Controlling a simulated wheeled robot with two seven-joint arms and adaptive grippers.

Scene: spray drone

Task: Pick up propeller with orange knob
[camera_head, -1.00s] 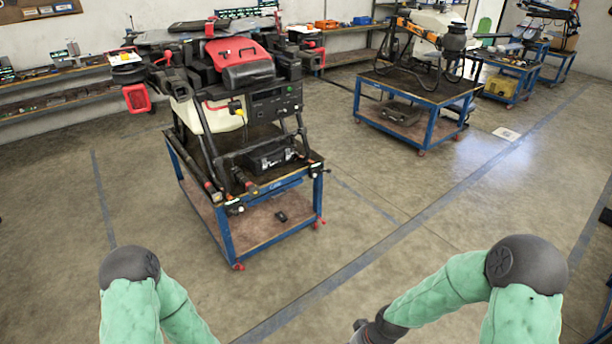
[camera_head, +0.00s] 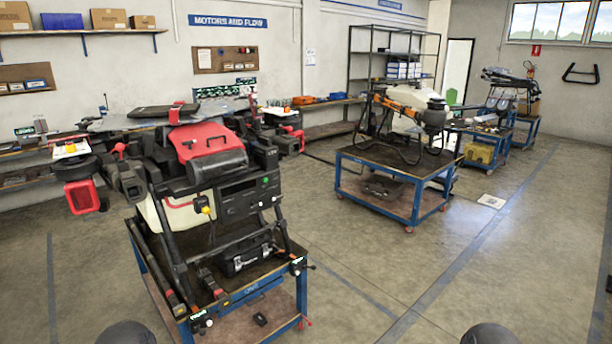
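I cannot make out a propeller with an orange knob for certain. A large spray drone (camera_head: 240,197) with black and red parts stands on a blue-framed cart at the left. Its red cover (camera_head: 206,146) is on top, and dark folded arms reach out to both sides. A second drone (camera_head: 408,118), with a white tank and orange arms, stands on a cart farther back. Neither gripper is in view. Only the dark rounded tops of my two arms show at the bottom edge.
The near cart (camera_head: 301,291) has blue legs. The second cart (camera_head: 428,169) stands behind it to the right. A wall bench (camera_head: 335,101) holds orange and blue bins. A yellow case (camera_head: 479,153) sits on a cart farther back. The floor (camera_head: 430,260) at the right is open.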

